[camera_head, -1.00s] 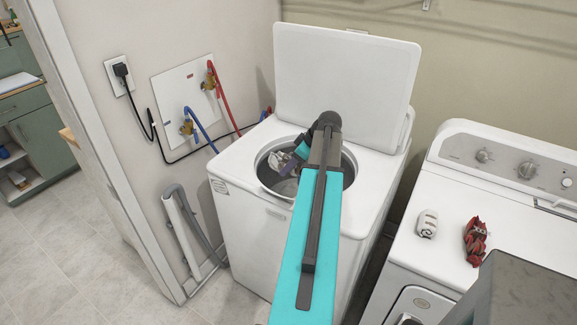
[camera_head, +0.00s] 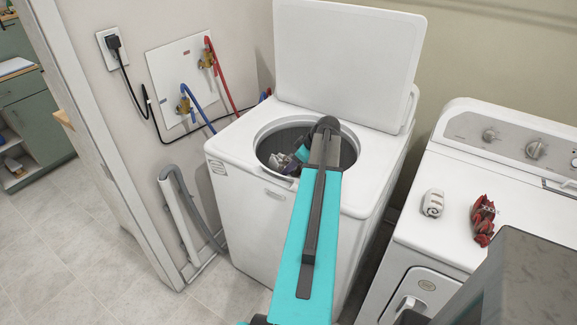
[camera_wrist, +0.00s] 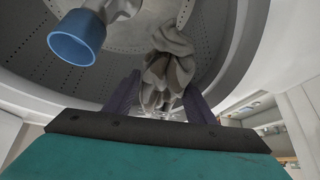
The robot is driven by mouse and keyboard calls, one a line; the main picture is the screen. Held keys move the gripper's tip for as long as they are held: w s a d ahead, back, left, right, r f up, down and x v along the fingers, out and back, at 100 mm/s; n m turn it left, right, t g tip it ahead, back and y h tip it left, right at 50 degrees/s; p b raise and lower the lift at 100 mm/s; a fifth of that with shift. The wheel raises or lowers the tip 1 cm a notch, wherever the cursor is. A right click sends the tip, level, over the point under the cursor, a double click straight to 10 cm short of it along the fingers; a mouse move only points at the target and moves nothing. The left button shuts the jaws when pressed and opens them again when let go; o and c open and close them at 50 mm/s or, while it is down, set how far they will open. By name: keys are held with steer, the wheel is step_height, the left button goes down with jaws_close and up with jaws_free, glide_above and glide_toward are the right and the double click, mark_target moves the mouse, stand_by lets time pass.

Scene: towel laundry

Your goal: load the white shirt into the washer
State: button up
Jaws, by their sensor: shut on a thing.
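The washer (camera_head: 235,170) is a white top loader with its lid (camera_head: 347,60) raised. My gripper (camera_wrist: 160,95) reaches into its round opening, and its two dark fingers are shut on the white shirt (camera_wrist: 168,62). The shirt is a crumpled greyish-white bundle in the wrist view, inside the perforated drum (camera_wrist: 225,45). In the head view, the shirt (camera_head: 284,161) shows as a pale bundle at the left of the opening. My arm hides part of the opening. I cannot tell whether the shirt touches the drum.
A blue-ended cylinder (camera_wrist: 76,38) stands in the drum, left of the shirt in the wrist view. A white dryer (camera_head: 415,245) is at the right, with a rolled white cloth (camera_head: 432,204) and a red crumpled item (camera_head: 483,218) on top. Hoses and a wall are at the left.

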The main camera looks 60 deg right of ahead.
steer(key=shift+f+b, duration=0.7)
steer(key=shift+f, duration=0.65)
steer(key=o, duration=1.2)
step_height(320, 180, up, 12)
steer(key=p, duration=0.5)
